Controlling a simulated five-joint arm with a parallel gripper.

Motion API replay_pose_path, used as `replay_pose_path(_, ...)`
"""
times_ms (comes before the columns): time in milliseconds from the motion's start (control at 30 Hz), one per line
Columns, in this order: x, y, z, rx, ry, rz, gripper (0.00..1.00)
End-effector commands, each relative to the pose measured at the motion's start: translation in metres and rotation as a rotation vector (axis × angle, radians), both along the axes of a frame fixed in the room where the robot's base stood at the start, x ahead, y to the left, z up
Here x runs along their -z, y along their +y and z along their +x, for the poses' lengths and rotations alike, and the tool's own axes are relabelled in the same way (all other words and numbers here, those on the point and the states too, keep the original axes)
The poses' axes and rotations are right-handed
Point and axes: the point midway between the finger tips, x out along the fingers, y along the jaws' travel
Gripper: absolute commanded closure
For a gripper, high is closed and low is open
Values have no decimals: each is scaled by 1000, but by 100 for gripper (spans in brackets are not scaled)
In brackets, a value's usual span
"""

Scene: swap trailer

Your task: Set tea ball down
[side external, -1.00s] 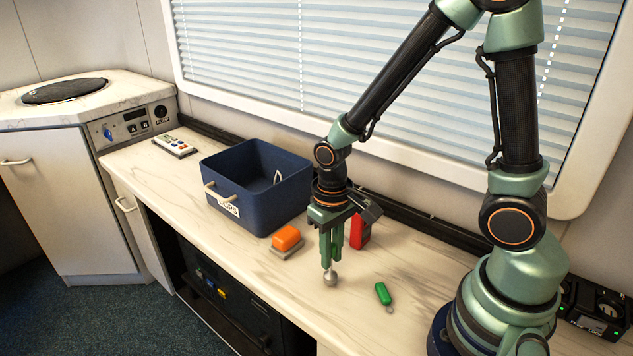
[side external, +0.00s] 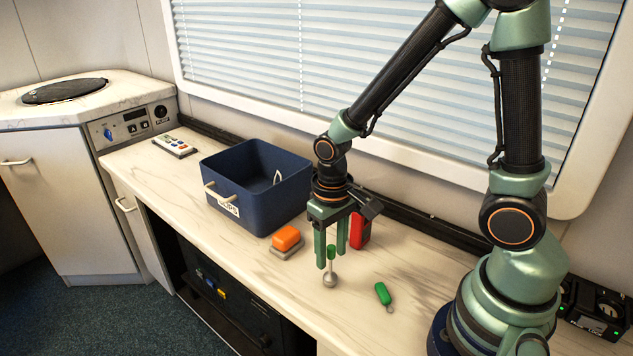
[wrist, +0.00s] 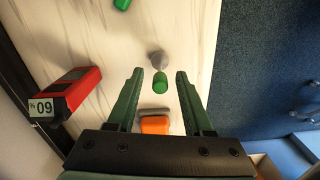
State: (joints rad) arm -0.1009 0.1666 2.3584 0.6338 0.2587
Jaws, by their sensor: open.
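The tea ball (side external: 330,279) stands upright on the counter, its metal ball down and its green handle up. In the wrist view the tea ball (wrist: 159,82) shows its green handle end between and just beyond the fingertips. My gripper (side external: 331,264) is open, with its green fingers apart on either side of the handle. In the wrist view my gripper (wrist: 159,75) shows clear gaps beside the handle.
A navy bin (side external: 236,217) with a label stands left of my gripper. An orange-topped block (side external: 286,240) and a red box (side external: 360,231) are close by. A green-handled item (side external: 383,294) lies to the right. A remote (side external: 174,146) lies far left.

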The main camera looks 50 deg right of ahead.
Motion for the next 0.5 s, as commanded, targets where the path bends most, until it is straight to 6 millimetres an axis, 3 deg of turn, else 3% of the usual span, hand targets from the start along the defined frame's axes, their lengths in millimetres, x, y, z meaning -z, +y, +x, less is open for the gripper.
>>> replay_pose_path(500, -94, 0, 2, 0, -5, 0, 49)
